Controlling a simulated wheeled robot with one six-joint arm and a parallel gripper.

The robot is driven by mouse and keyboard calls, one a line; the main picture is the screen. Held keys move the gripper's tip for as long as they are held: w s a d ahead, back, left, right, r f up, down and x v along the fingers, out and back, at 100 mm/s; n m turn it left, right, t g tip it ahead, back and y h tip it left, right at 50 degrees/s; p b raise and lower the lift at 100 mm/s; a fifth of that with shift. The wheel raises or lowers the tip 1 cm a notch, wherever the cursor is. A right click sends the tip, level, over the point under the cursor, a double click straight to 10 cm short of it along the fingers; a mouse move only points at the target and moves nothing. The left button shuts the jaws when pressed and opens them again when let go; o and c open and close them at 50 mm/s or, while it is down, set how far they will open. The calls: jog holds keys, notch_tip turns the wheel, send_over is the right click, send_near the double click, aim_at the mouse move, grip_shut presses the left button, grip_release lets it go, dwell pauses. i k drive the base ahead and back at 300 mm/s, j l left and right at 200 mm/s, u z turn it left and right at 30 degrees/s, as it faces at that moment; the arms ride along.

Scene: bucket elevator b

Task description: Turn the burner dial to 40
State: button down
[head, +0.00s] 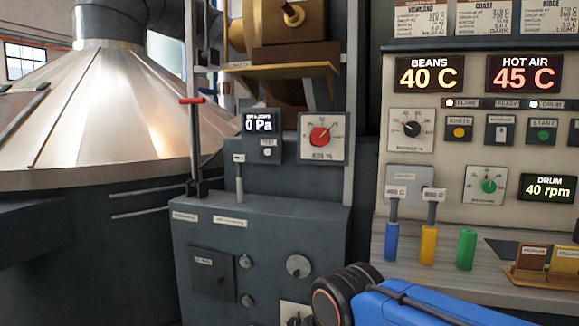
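A black-knobbed dial (411,129) on a white square plate sits at the upper left of the cream control panel, left of the ignite button. Its label is too small to read with certainty; it may be the burner dial. Its pointer aims to the upper left. A red-knobbed dial (320,136) is on the grey machine to the left, and a green-knobbed dial (488,186) is lower on the panel. Part of my blue arm shows at the bottom, right of centre, below the panel. My gripper's fingers are not in view.
Displays read beans 40 C (429,75), hot air 45 C (524,74), drum 40 rpm (548,188) and 0 Pa (258,122). Blue (392,243), yellow (428,245) and green (466,250) handles stand on the ledge below the panel. A metal cone fills the left.

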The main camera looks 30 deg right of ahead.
aim_at(411, 129)
jog(key=z, duration=1.45)
jog(key=k+j+u, duration=0.1)
jog(key=k+j, duration=0.05)
jog(key=k, duration=0.05)
